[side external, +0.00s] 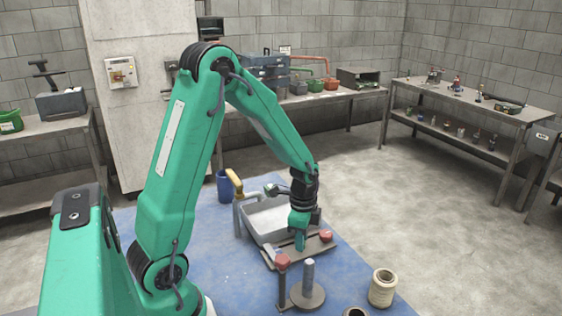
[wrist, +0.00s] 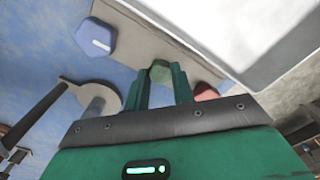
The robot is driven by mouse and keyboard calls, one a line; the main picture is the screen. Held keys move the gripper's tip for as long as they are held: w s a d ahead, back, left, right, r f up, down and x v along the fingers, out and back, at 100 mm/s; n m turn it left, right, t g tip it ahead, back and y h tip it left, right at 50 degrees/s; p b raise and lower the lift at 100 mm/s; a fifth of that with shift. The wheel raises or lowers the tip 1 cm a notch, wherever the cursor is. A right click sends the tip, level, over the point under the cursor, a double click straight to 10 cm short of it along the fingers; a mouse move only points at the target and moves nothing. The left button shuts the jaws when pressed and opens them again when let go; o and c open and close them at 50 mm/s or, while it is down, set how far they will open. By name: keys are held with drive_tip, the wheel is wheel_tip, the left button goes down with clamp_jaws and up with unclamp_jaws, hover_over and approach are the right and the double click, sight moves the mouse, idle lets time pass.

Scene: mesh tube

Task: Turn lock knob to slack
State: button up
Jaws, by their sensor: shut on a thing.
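A flat plate (side external: 270,260) lies on the blue mat and also shows in the wrist view (wrist: 145,30). It carries a blue six-sided knob (wrist: 97,38) with a white mark, a green knob (wrist: 160,70) and a red knob (wrist: 206,92). The red knob also shows in the side view (side external: 326,236). My gripper (side external: 300,244) points down over the plate. In the wrist view its two green fingers (wrist: 160,78) are shut on the green knob, whose lower part they hide. I cannot tell which knob is the lock knob.
A grey bin (side external: 265,238) stands behind the plate, close to my wrist. A red-topped post (side external: 283,285) and a grey post on a disc (side external: 308,285) stand in front. A spool (side external: 383,288) stands at right. A blue cup (side external: 224,187) is farther back.

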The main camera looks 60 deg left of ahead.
drive_tip(key=shift+n, duration=0.5)
drive_tip(key=n, duration=0.3)
drive_tip(key=shift+n, duration=0.3)
drive_tip(key=n, duration=1.3)
drive_tip(key=shift+r, duration=0.1)
drive_tip(key=shift+n, duration=0.3)
drive_tip(key=o, duration=1)
